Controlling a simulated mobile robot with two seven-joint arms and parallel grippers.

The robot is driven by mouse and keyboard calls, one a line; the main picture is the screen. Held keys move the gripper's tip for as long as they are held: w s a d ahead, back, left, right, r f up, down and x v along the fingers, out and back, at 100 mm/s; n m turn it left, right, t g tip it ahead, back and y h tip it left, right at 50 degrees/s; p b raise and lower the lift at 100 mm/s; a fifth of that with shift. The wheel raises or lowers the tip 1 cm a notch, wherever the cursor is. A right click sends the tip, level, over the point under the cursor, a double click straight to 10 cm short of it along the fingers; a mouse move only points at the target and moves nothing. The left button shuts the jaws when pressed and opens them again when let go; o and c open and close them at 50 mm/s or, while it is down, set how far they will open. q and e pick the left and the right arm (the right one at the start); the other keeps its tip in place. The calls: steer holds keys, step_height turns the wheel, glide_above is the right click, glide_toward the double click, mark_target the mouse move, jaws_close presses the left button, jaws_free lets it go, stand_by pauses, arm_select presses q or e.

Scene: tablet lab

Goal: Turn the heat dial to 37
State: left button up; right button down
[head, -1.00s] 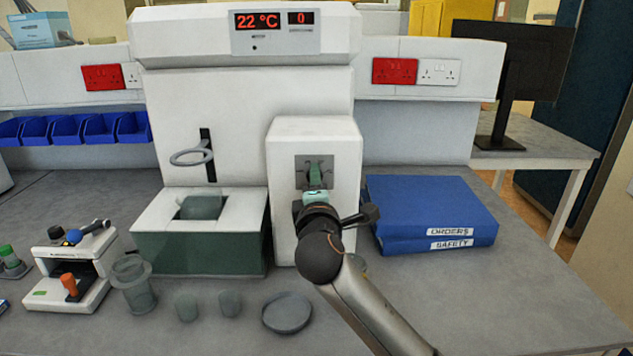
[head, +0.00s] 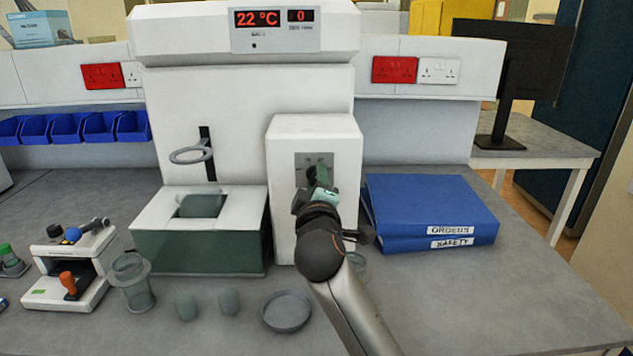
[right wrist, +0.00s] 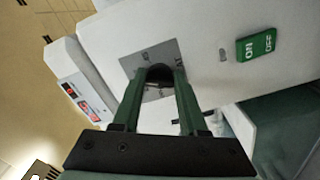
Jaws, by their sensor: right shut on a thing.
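The heat dial sits on a grey square plate (head: 304,163) on the front of the white column of the machine. The plate also shows in the right wrist view (right wrist: 134,62). My right gripper (head: 320,178) reaches up to the plate and is shut on the dial (right wrist: 159,75), which is dark and mostly hidden between the green fingers (right wrist: 157,92). The machine's display (head: 257,19) reads 22 °C, with a 0 beside it. My left gripper is not in view.
Blue binders (head: 432,215) lie just right of the column. A green ON/OFF switch (right wrist: 257,45) shows in the right wrist view.

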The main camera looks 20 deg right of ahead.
stand_by(0.3)
steer(key=shift+c, duration=2.2)
jaws_free()
